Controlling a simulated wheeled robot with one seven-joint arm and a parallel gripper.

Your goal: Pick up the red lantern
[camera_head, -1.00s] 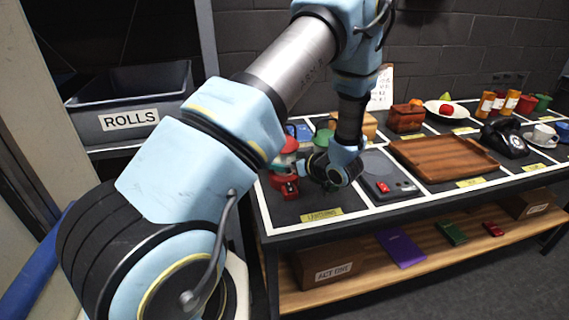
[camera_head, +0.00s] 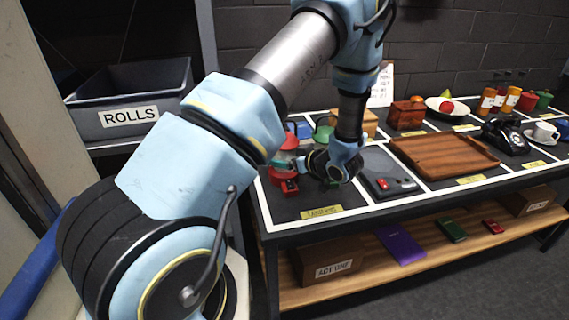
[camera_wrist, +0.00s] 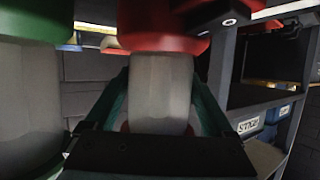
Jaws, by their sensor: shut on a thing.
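The red lantern (camera_head: 289,143) is at the left end of the table, in the section with the yellow label. My gripper (camera_head: 300,165) comes at it from the right and is shut on it. In the wrist view, the lantern's pale glass (camera_wrist: 160,88) stands between the two fingers of my gripper (camera_wrist: 160,105), with its red top (camera_wrist: 160,28) above. My wrist partly hides the lantern in the head view. I cannot tell whether its base touches the table.
A green lantern (camera_head: 323,134) stands close behind; its pale glass (camera_wrist: 28,95) fills the wrist view's left. A blue lantern (camera_head: 302,130) is behind too. A box with red buttons (camera_head: 392,183) and a wooden tray (camera_head: 444,152) lie to the right. A ROLLS bin (camera_head: 130,100) is at left.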

